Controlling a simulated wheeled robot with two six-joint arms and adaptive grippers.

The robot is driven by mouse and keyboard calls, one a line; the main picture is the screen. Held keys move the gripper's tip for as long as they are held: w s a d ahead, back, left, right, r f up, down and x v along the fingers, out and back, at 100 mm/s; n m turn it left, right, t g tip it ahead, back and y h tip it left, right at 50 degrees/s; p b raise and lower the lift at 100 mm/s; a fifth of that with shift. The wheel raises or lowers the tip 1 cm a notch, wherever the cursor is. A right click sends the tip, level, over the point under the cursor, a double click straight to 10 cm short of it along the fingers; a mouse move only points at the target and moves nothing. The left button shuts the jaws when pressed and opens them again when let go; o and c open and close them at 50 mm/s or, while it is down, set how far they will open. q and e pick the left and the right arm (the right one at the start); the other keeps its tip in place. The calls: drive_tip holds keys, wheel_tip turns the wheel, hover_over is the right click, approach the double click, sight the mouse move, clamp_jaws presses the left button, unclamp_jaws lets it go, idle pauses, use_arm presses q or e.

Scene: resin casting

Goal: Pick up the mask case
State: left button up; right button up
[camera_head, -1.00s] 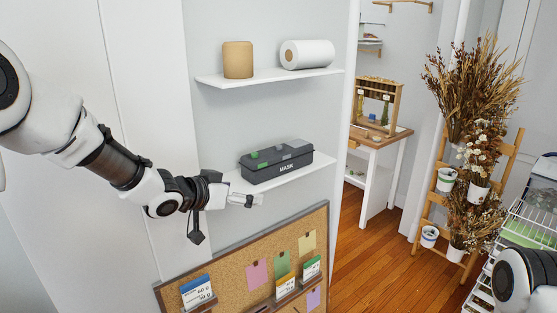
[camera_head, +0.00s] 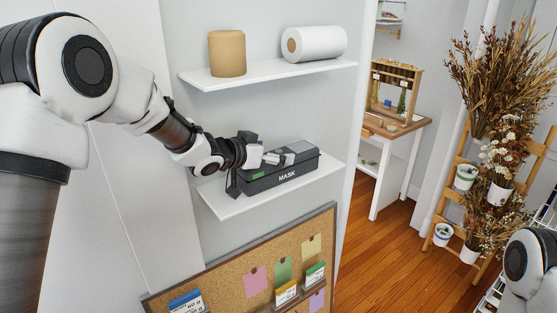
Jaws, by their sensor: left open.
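The mask case (camera_head: 285,178) is a dark grey box marked MASK, with a green patch at its left end. It sits on the lower white wall shelf (camera_head: 222,208). My left gripper (camera_head: 284,158) is open at the top of the case and hides part of its lid and left end. I cannot tell whether the fingers touch the case. Part of my right arm (camera_head: 530,262) shows at the lower right edge, but its gripper is out of view.
The upper shelf (camera_head: 270,76) holds a tan roll (camera_head: 227,53) and a white roll (camera_head: 314,43) above my left gripper. A cork board (camera_head: 240,272) with notes and small boxes hangs below. A wooden plant stand (camera_head: 455,185) with dried flowers stands at the right.

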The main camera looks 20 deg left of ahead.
use_arm(q)
drive_tip(key=shift+w+d+f, duration=0.1)
drive_tip(key=shift+w+f, duration=0.25)
drive_tip(key=shift+w, duration=0.2)
drive_tip(key=shift+w+d+f, duration=0.1)
drive_tip(key=shift+w+f, duration=0.2)
drive_tip(key=shift+w, duration=0.25)
drive_tip(key=shift+s, duration=0.1)
drive_tip(key=shift+s+a+r, duration=0.1)
drive_tip(key=shift+s+r, duration=0.2)
drive_tip(key=shift+s, duration=0.15)
drive_tip(key=c, duration=1.1)
drive_tip(key=shift+c, duration=0.8)
drive_tip(key=shift+w+f, duration=0.1)
drive_tip(key=shift+w, duration=0.1)
